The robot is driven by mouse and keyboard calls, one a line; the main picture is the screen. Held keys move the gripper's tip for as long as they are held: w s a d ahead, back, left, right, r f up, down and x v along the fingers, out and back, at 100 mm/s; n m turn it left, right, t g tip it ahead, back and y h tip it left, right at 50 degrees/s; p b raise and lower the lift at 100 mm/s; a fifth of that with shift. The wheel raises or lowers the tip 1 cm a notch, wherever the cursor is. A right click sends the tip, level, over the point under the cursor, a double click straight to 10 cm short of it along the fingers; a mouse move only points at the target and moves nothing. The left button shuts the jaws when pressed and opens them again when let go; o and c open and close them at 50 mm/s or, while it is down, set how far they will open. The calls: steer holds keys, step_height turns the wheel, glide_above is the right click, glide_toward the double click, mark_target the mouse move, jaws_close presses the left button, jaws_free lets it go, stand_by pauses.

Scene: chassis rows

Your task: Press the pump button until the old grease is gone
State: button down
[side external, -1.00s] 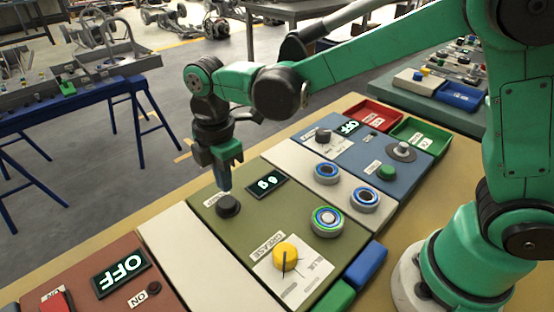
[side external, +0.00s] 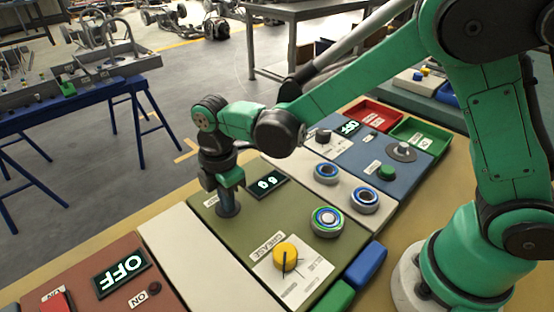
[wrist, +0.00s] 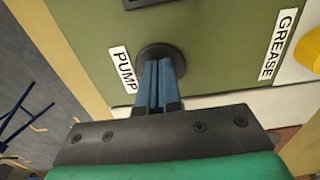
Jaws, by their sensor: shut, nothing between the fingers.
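The dark round pump button (wrist: 160,52) sits on the olive green panel (side external: 215,238), beside a label reading PUMP (wrist: 123,69) in the wrist view. My gripper (side external: 229,208) is shut and points straight down, its fingertips at the button and seeming to touch it. In the wrist view the fingers (wrist: 160,70) are together with nothing between them and cover part of the button. The panel's display (side external: 268,184) shows lit digits that look like 60 or 09, depending on which way up they are read. A yellow knob (side external: 286,256) is by the GREASE label.
A ringed bearing (side external: 327,221) lies on the olive panel, with two more (side external: 327,172) by the blue panel. The red-brown panel (side external: 75,270) at left has an OFF display (side external: 121,273). Red (side external: 371,114) and green (side external: 420,136) trays stand at the back.

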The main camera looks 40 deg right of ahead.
steer(key=shift+f, duration=0.1)
step_height(320, 180, up, 14)
stand_by(0.6)
stand_by(0.5)
steer(key=s+d+f+m+t, duration=0.1)
steer(key=s+d+m+t, duration=0.2)
steer(key=d+m, duration=0.3)
steer(key=s+d+f+m+t, duration=0.2)
steer(key=s+d+m+t, duration=0.2)
steer(key=d+m, duration=0.3)
steer(key=m, duration=0.5)
steer(key=shift+s+f, duration=0.2)
steer(key=shift+s, duration=0.2)
steer(key=shift+d, duration=0.1)
steer(key=w+a+r+n+g, duration=0.2)
steer(key=a+n, duration=0.4)
steer(key=n, duration=0.3)
steer(key=w+a+r+n+g, duration=0.3)
steer(key=w+a+n+g, duration=0.2)
steer(key=n, duration=0.4)
steer(key=shift+w+a+r, duration=0.3)
steer(key=shift+w+a, duration=0.2)
steer(key=shift+a, duration=0.7)
